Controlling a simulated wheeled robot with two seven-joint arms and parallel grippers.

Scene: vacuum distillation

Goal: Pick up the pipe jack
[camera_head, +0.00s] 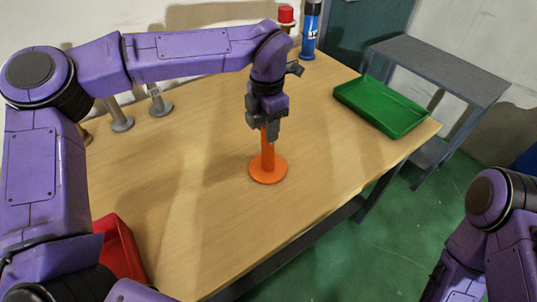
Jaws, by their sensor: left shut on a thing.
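An orange stand with a round base and an upright post, which I take for the pipe jack (268,168), is upright near the middle of the wooden table (205,215). My left gripper (265,128) points down over it and is shut on the top of its post. The fingers hide the top of the post. The base looks to be at the table surface; I cannot tell whether it touches. My right arm shows at the lower right, but its gripper is out of view.
A green tray (381,106) lies at the table's right end, and a red bin (122,252) is at the lower left. Grey stands (118,118) are behind my left arm. A red-capped bottle (286,16) and a blue bottle (309,35) stand at the back. The table's front middle is clear.

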